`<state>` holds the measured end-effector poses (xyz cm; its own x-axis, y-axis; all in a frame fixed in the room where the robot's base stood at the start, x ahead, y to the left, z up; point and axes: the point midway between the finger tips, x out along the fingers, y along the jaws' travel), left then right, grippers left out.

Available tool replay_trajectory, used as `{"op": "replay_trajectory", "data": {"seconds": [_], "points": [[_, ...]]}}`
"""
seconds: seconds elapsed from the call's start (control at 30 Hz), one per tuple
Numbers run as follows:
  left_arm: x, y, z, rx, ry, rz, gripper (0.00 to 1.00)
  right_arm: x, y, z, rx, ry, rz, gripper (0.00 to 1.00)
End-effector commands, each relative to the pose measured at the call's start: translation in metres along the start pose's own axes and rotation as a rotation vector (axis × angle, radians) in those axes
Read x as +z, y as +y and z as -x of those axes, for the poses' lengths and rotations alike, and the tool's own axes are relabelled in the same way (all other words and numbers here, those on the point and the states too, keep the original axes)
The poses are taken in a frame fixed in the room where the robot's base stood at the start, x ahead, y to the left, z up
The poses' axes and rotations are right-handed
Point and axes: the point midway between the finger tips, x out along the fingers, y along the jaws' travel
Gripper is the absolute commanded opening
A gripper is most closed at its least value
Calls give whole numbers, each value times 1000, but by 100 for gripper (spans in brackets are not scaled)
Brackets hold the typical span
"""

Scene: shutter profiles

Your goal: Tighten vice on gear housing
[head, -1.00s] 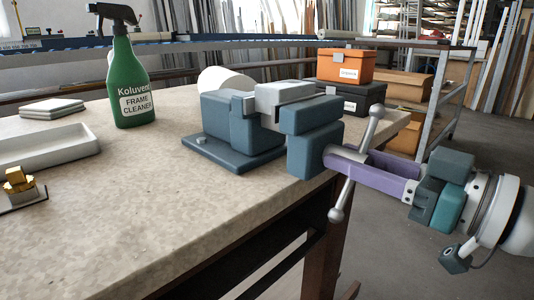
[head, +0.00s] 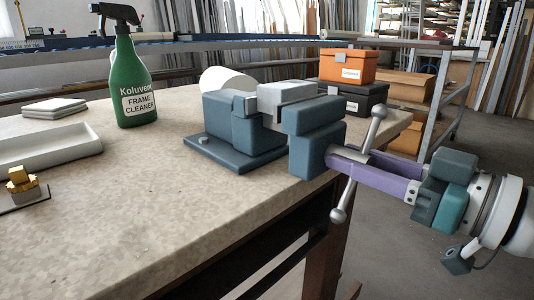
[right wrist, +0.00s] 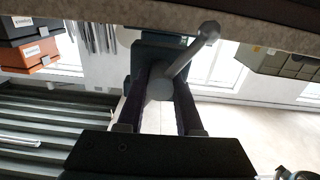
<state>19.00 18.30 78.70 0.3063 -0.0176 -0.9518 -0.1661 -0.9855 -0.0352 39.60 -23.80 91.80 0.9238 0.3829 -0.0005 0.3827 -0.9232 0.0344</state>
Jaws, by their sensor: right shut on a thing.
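The blue-grey vice (head: 225,150) stands at the table's right edge. A light grey block (head: 284,97), which looks like the gear housing, sits between its rear jaw and front jaw (head: 313,135). The vice's grey handle bar (head: 375,128) has a ball at each end and leans, upper end to the right. My right gripper (head: 346,160) has long purple fingers shut on the handle's hub. In the right wrist view the hub (right wrist: 160,88) lies between the fingers and the bar runs to the upper right. Any small gap at the block is too fine to tell. My left gripper is out of view.
A green spray bottle (head: 131,85) stands behind the vice to the left. A pale tray (head: 45,150), a brass part (head: 22,185) and stacked pale plates (head: 54,108) lie at left. Orange (head: 348,66) and black boxes (head: 352,96) stand behind. The table's front middle is clear.

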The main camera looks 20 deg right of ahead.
Motion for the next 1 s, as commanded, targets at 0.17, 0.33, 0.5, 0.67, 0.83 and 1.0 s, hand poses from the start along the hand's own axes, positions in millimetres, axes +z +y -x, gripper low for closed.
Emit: {"op": "replay_trajectory", "data": {"seconds": [0.17,0.33,0.5,0.67,0.83,1.0], "points": [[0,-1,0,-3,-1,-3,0,0,0,0,-1,1,0,0],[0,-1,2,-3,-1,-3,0,-1,0,0,0,1,-17,0],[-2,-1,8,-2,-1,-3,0,-2,0,0,-1,1,-82,0],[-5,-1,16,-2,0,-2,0,-3,0,0,0,1,-190,0],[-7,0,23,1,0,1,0,-3,1,0,0,1,-328,0],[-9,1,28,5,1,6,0,-2,1,0,0,2,-459,0]]}}
